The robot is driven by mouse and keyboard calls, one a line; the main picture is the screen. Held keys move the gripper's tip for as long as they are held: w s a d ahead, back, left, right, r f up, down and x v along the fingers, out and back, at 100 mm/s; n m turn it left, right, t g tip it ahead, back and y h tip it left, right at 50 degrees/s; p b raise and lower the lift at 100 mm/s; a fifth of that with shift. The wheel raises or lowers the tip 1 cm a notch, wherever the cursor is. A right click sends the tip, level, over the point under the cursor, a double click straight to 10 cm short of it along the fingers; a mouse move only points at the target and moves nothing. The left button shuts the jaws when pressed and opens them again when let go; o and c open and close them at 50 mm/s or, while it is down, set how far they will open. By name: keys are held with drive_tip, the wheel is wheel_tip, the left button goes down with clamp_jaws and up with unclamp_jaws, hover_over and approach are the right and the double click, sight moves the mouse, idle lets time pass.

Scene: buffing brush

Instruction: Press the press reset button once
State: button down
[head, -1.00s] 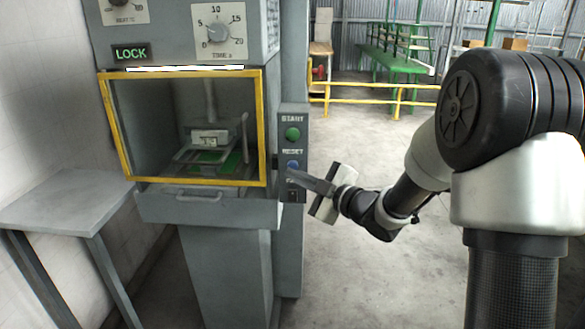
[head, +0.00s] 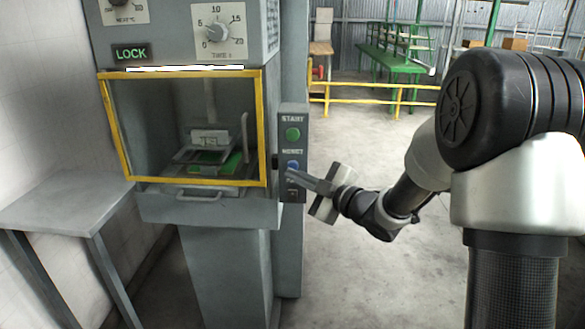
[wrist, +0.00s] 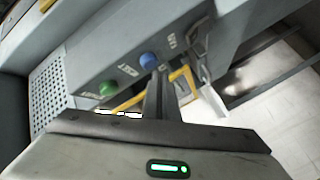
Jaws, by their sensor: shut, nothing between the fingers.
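The blue reset button (head: 293,165) is on the grey control panel at the right side of the press, below the green start button (head: 293,134). In the wrist view the blue button (wrist: 147,60) shows just beyond the fingertips, with the green button (wrist: 108,88) to its left. My gripper (head: 290,173) is shut and empty, its fingertips at the lower edge of the blue button. The closed fingers (wrist: 157,76) point at the panel in the wrist view. I cannot tell whether they touch the button.
The press has a yellow-framed window (head: 264,125) with a plate and green piece inside, and a lit LOCK sign (head: 131,53). A small dark control (head: 293,194) sits below the reset button. A grey side table (head: 65,200) stands left.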

drive_tip(key=shift+w, duration=0.1)
drive_tip(key=shift+w, duration=0.35)
drive_tip(key=shift+w, duration=0.5)
idle(0.9)
drive_tip(key=shift+s+b, duration=0.15)
drive_tip(key=shift+b, duration=0.2)
drive_tip(key=shift+s, duration=0.8)
drive_tip(key=shift+b, duration=0.3)
drive_tip(key=s+b, duration=0.1)
drive_tip(key=s, duration=0.4)
drive_tip(key=shift+a, duration=0.1)
